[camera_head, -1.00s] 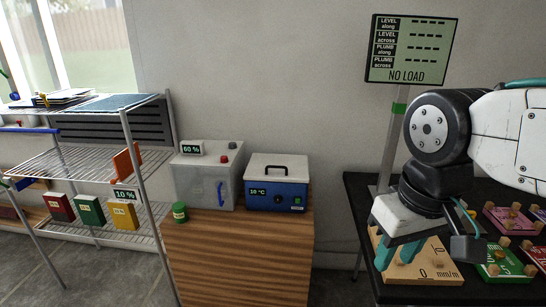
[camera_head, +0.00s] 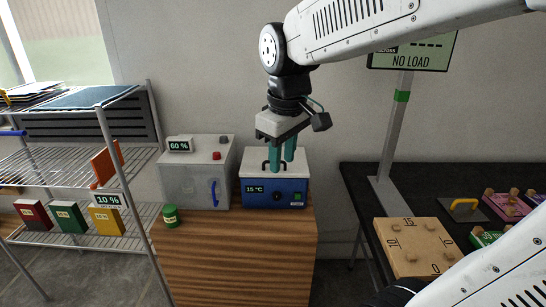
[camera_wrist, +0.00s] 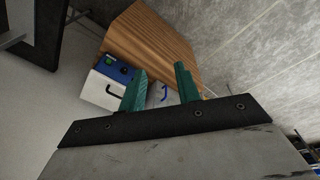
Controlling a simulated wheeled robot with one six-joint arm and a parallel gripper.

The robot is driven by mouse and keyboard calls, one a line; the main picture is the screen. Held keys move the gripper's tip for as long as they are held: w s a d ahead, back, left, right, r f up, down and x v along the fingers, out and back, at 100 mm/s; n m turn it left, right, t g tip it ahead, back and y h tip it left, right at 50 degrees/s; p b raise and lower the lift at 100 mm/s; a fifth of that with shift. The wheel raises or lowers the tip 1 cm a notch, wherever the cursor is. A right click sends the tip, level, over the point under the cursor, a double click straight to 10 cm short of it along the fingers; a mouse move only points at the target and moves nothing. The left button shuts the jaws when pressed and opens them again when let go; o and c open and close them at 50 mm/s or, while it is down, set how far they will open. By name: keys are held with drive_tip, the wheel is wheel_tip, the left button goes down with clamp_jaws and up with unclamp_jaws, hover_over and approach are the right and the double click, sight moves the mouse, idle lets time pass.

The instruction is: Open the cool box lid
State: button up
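The cool box (camera_head: 258,190) is blue with a white lid (camera_head: 298,159) and a black handle on top. It stands on the wooden cabinet and its lid lies shut. Its display reads about 15 °C. My gripper (camera_head: 281,155) points down over the lid, and its teal fingers overlap the handle in the head view. In the wrist view the fingers are apart with nothing between them, and the lid (camera_wrist: 99,92) and handle (camera_wrist: 113,90) show left of them, farther off. The handle is not between the fingers there.
A grey box (camera_head: 190,185) with a 60 % display and blue handle stands close left of the cool box. A green jar (camera_head: 170,215) sits at the wooden cabinet's (camera_head: 235,260) left edge. A wire shelf (camera_head: 75,160) is at left, a black table (camera_head: 360,200) at right.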

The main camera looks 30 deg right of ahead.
drive_tip(key=w+d+f+n, duration=0.3)
drive_tip(key=w+d, duration=0.2)
drive_tip(key=w, duration=0.6)
drive_tip(key=w+d+f+n, duration=0.25)
drive_tip(key=w+d, duration=0.35)
drive_tip(key=w, duration=0.4)
drive_tip(key=w+d+f, duration=0.2)
drive_tip(key=f, duration=0.2)
drive_tip(key=w+d+f+n, duration=0.1)
drive_tip(key=w+d+f, duration=0.1)
drive_tip(key=w+f, duration=0.1)
drive_tip(key=w+d+f+n, duration=0.1)
drive_tip(key=w+d+f, duration=0.2)
drive_tip(key=f, duration=0.3)
drive_tip(key=shift+w+f+h, duration=0.1)
drive_tip(key=shift+w+h, duration=0.1)
drive_tip(key=shift+h, duration=0.2)
drive_tip(key=shift+w+f, duration=0.15)
drive_tip(key=shift+f, duration=0.55)
clamp_jaws()
